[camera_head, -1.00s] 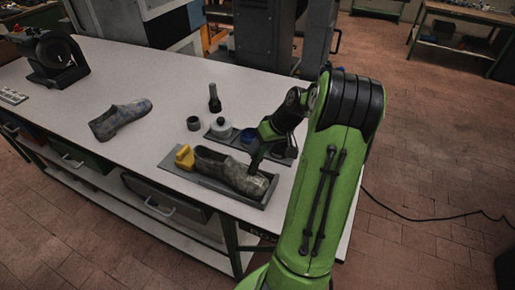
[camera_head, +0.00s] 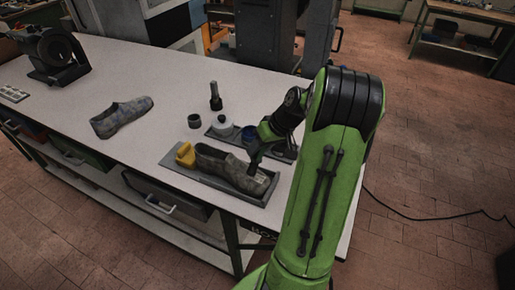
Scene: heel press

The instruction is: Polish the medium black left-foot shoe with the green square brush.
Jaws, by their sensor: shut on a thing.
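A dark, worn-looking shoe (camera_head: 222,166) lies in a grey tray-like holder (camera_head: 205,191) near the front edge of the table, with a yellow block (camera_head: 185,155) at its left end. My gripper (camera_head: 255,165) points down at the right part of this shoe, at or just above its surface. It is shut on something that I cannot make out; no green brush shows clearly. A second shoe (camera_head: 121,118), greyish and mottled, lies on the table to the left. I cannot tell size or foot side of either shoe.
Behind the holder stand a dark upright bottle-like thing (camera_head: 215,97), a small dark cup (camera_head: 195,121), a whitish round tin (camera_head: 222,123) and a dark tray (camera_head: 283,150) partly behind my arm. A grinder-like machine (camera_head: 54,58) stands far left. The table middle is clear.

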